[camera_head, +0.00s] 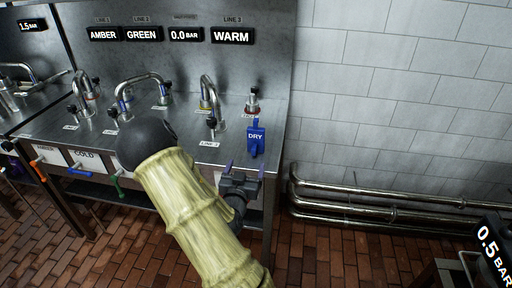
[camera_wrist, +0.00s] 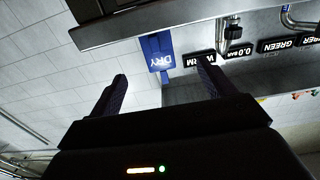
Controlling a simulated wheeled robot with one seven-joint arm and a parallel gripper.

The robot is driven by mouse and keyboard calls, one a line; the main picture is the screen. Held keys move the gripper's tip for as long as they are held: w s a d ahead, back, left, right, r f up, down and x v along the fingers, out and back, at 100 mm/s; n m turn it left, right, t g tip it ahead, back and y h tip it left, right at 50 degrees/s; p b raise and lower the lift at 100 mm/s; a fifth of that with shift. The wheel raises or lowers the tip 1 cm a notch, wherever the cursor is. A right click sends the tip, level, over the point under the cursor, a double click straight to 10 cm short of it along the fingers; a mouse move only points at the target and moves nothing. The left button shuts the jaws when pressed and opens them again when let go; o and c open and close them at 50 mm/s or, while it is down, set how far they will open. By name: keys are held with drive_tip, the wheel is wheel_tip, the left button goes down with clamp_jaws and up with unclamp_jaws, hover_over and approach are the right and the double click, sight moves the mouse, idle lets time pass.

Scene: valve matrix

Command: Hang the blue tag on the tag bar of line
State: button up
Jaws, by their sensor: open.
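The blue tag (camera_head: 255,141) reads DRY and is upright at the right end of the steel counter's front edge. It also shows in the wrist view (camera_wrist: 157,52), beyond my fingertips. I cannot tell what bears it. My gripper (camera_head: 245,170) is open, just below and in front of the tag, with nothing between its fingers. In the wrist view its two dark fingers (camera_wrist: 162,76) are spread, with the tag between them in the picture but further off. No tag bar can be made out clearly; my arm covers part of the counter front.
The steel counter (camera_head: 190,125) carries several curved taps. Signs behind read AMBER, GREEN, 0.0 BAR and WARM (camera_head: 232,36), the last under LINE 3. Coloured handles sit on the counter front at left. Pipes (camera_head: 390,214) run low along the tiled wall; brick floor right of the counter is open.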

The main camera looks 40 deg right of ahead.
sight(253, 150)
drive_tip(key=x, duration=0.6)
drive_tip(key=shift+w+d+p, duration=0.15)
drive_tip(key=shift+d+p, duration=0.1)
drive_tip(key=shift+p, duration=0.15)
drive_tip(key=p+x, duration=0.1)
drive_tip(key=x, duration=0.4)
drive_tip(key=shift+d, duration=0.25)
drive_tip(key=shift+c, duration=0.4)
drive_tip(key=c, duration=1.1)
drive_tip(key=shift+c, duration=0.2)
wheel_tip(253, 150, up, 10)
drive_tip(key=shift+r, duration=0.1)
